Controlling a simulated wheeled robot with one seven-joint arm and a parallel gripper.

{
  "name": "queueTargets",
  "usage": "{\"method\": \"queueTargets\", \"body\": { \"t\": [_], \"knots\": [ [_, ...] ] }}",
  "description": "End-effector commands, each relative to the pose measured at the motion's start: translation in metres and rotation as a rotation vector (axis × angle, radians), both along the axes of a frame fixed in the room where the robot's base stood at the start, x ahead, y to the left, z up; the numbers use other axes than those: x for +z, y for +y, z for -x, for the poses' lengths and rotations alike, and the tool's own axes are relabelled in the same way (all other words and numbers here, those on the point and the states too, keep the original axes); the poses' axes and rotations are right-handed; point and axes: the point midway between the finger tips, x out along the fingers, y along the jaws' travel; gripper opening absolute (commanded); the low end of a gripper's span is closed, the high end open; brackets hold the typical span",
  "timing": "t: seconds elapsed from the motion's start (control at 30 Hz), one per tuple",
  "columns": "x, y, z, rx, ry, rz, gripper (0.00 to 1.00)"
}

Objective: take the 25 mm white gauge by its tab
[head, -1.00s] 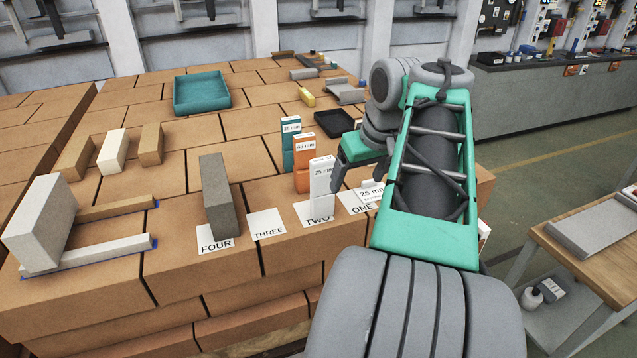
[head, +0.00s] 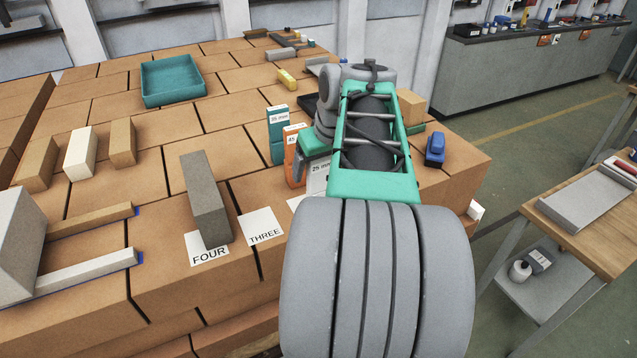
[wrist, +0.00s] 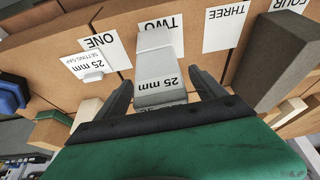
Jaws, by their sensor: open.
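The white gauge (wrist: 155,62) stands on the card marked TWO (wrist: 160,22) in the wrist view. Its "25 mm" label faces my camera at the end nearest my gripper. My gripper (wrist: 162,78) is open, with one finger on each side of the gauge's labelled end. Gaps show on both sides, so it does not look gripped. In the head view the white gauge (head: 318,178) is mostly hidden by my arm; only part of its label shows.
An orange gauge (head: 293,158) and a teal gauge (head: 278,135) stand close behind the white one. A grey block (head: 206,200) stands by card FOUR. A "25 mm" setting-gap sign (wrist: 88,62) is near card ONE. A teal tray (head: 172,80) lies farther back.

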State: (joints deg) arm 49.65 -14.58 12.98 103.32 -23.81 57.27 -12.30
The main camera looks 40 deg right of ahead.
Motion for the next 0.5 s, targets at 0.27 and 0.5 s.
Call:
{"method": "queueTargets", "body": {
  "t": [0.27,0.5],
  "knots": [
    [-0.0105,-0.0003,-0.0044,0.002,0.000,0.002,0.80],
    [-0.0102,0.0002,-0.0046,0.004,-0.001,0.002,0.63]
  ]
}}
